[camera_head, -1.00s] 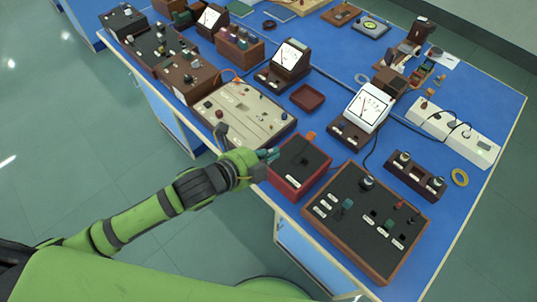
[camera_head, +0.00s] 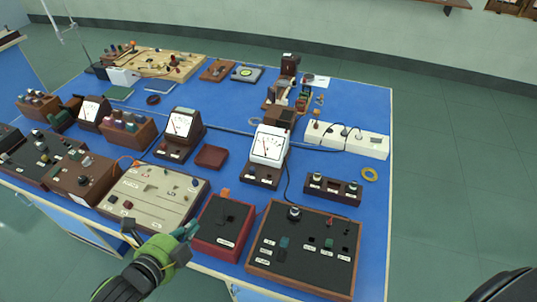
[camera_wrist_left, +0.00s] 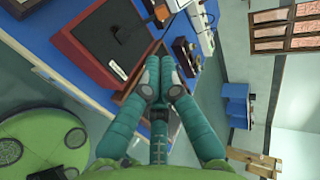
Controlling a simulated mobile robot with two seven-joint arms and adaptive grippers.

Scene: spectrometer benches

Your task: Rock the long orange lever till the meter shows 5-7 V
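A red box (camera_head: 208,240) with a black top stands at the bench's front edge. An orange lever end (camera_head: 225,192) shows at its back edge; the rest of the lever is hard to make out. A white meter (camera_head: 270,143) stands behind the box; its needle shows, but its scale is too small to read. My left gripper (camera_head: 190,231) is at the box's left front side. In the left wrist view its fingertips (camera_wrist_left: 159,78) are together and empty, beside the red box (camera_wrist_left: 70,45). My right gripper is not in view.
A beige panel (camera_head: 150,205) lies left of the red box, and a wooden-framed black panel (camera_head: 305,262) lies right of it. Behind are a small red tray (camera_head: 211,156), a dark-cased meter (camera_head: 180,128) and a white power strip (camera_head: 355,143).

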